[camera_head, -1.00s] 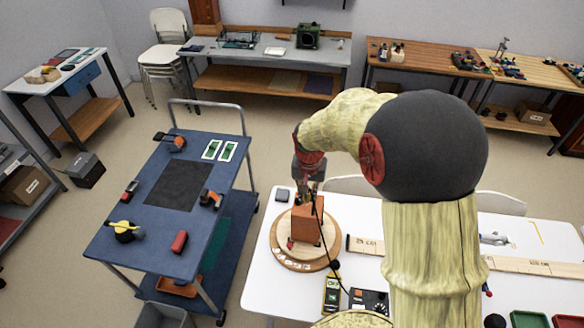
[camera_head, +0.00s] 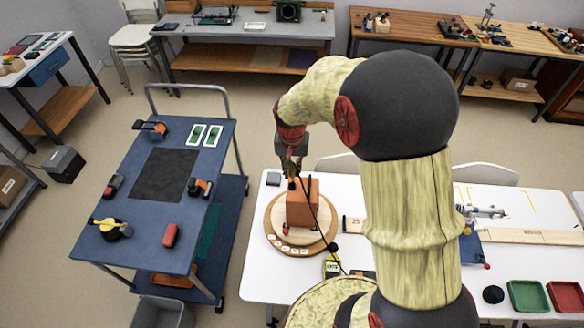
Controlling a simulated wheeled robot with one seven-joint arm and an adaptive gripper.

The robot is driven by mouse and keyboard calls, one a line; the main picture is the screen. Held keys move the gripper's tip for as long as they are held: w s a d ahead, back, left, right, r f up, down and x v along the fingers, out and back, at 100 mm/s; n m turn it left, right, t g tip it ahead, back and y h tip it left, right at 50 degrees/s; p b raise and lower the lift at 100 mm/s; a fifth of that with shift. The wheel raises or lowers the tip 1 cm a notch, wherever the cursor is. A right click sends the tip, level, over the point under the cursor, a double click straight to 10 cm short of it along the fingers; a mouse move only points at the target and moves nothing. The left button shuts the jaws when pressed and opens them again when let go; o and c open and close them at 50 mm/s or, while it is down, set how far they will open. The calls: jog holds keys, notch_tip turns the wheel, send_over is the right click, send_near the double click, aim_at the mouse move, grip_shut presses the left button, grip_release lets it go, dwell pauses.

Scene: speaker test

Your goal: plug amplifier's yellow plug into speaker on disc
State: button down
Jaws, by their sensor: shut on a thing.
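The orange box-shaped speaker (camera_head: 303,205) stands upright on a round wooden disc (camera_head: 275,225) on the white table. My gripper (camera_head: 291,178) is shut at the speaker's upper left edge, pointing down. A small yellow bit, which looks like the yellow plug (camera_head: 291,185), shows at its fingertips. A black cable (camera_head: 322,220) runs from there down past the speaker's right side. I cannot tell whether the plug touches the speaker. The dark box that may be the amplifier (camera_head: 362,274) is mostly hidden behind my arm.
A small grey block (camera_head: 273,179) lies behind the disc. A blue cart (camera_head: 150,245) with tools stands left. Green (camera_head: 528,296) and red (camera_head: 564,296) trays are at right.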

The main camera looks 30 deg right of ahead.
aim_at(292, 177)
jog(key=shift+f+b, duration=1.05)
jog(key=shift+f, duration=0.85)
jog(key=shift+f+b, duration=0.3)
jog(key=shift+f, duration=0.25)
jog(key=c, duration=1.8)
grip_release()
jog(key=shift+o, duration=0.4)
jog(key=shift+r, duration=0.1)
notch_tip(292, 177, up, 12)
jog(key=s, duration=0.1)
jog(key=shift+a, duration=0.4)
jog(key=shift+s+f, duration=0.2)
